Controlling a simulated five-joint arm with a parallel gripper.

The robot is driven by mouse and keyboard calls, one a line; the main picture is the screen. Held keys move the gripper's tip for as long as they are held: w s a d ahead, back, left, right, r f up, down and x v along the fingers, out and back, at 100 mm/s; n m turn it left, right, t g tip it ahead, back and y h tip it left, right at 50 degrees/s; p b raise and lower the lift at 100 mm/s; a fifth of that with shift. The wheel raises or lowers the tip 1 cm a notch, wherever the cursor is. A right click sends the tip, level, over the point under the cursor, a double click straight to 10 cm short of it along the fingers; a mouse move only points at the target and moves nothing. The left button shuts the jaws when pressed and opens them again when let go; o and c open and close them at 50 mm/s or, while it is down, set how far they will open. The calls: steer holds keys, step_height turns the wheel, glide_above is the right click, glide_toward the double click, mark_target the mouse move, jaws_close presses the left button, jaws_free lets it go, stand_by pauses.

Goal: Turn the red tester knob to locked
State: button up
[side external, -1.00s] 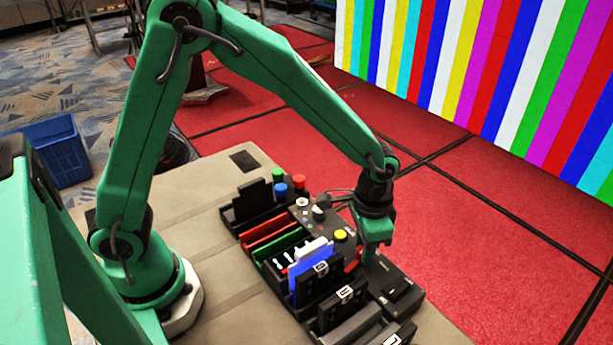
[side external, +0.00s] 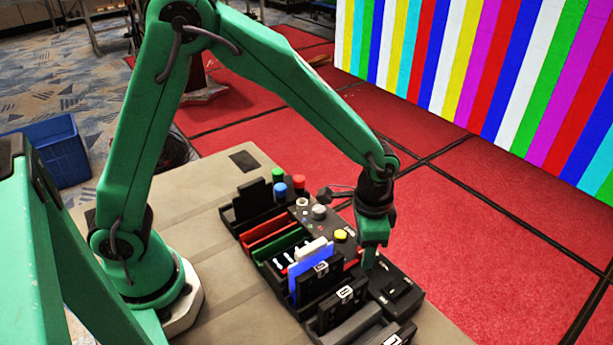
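My gripper (side external: 371,262) points down over the right part of the black tester panel (side external: 325,225). Its fingertips are low, close to the panel's surface. I cannot tell whether the fingers are open or shut. A small red part (side external: 350,264) shows just left of the fingers and is partly hidden; it may be the tester knob, but its pointer and setting cannot be read. A separate red round cap (side external: 298,181) stands at the panel's far end, away from my gripper.
Blue (side external: 279,189) and green (side external: 278,174) caps, a grey knob (side external: 319,212) and a yellow knob (side external: 340,236) stand on the panel. Upright black, red, green and blue plates fill slots in front. A black box (side external: 397,287) lies right of my gripper. A blue crate (side external: 52,150) is far left.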

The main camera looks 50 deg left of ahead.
steer(key=shift+r, duration=3.9)
steer(key=shift+r, duration=0.1)
steer(key=shift+a+r, duration=0.15)
steer(key=shift+a, duration=0.05)
steer(key=s+a+r+n+t, duration=0.2)
steer(key=s+a+r+n, duration=0.1)
steer(key=s+a+r, duration=0.2)
steer(key=s+a+r+n+t, duration=0.3)
steer(key=s+a+r, duration=0.2)
steer(key=s+a, duration=0.5)
steer(key=shift+a+r+n+t, duration=0.3)
steer(key=shift+a+r+n, duration=0.1)
steer(key=shift+a, duration=0.4)
